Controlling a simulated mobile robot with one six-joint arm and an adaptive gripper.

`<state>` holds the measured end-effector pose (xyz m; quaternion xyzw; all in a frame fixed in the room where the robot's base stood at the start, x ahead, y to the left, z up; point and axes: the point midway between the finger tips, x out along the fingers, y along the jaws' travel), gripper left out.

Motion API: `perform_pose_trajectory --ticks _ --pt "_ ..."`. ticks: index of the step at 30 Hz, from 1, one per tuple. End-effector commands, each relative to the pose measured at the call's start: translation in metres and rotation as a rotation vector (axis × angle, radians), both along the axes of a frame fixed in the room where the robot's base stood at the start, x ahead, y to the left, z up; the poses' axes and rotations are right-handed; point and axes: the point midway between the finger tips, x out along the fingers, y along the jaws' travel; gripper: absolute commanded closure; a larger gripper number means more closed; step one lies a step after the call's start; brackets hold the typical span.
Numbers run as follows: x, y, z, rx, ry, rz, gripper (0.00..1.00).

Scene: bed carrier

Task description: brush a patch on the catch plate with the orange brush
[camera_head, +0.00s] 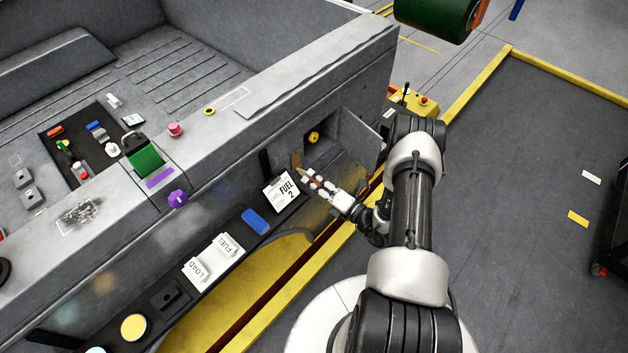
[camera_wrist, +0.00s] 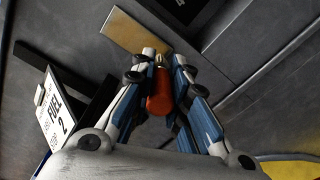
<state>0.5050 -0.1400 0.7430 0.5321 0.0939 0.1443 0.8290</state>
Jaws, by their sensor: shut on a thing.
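My gripper (camera_head: 316,180) is at the side wall of the carrier, just left of an open recess. In the wrist view my gripper (camera_wrist: 162,68) is shut on the orange brush (camera_wrist: 160,92), with its rounded orange handle pointing back between the fingers. The brush's tan front end shows between the fingertips, close to a flat brass-coloured plate (camera_wrist: 136,31) that looks like the catch plate. That plate (camera_head: 296,159) is a small upright strip in the head view. I cannot tell whether the brush touches it, and no separate patch stands out on it.
A white FUEL 2 card (camera_head: 283,191) stands close left of my gripper on a dark ledge, with a blue block (camera_head: 256,221) further left. The recess (camera_head: 325,140) has an open door (camera_head: 359,137) on its right. A yellow rail runs below.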

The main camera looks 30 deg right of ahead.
Motion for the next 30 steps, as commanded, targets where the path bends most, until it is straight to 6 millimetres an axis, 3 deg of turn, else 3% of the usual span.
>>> perform_pose_trajectory --ticks 18,30 --pt "0.000 0.000 0.020 -0.001 -0.002 0.001 1.00" --pt "0.000 0.000 0.021 -0.001 -0.001 0.000 1.00"
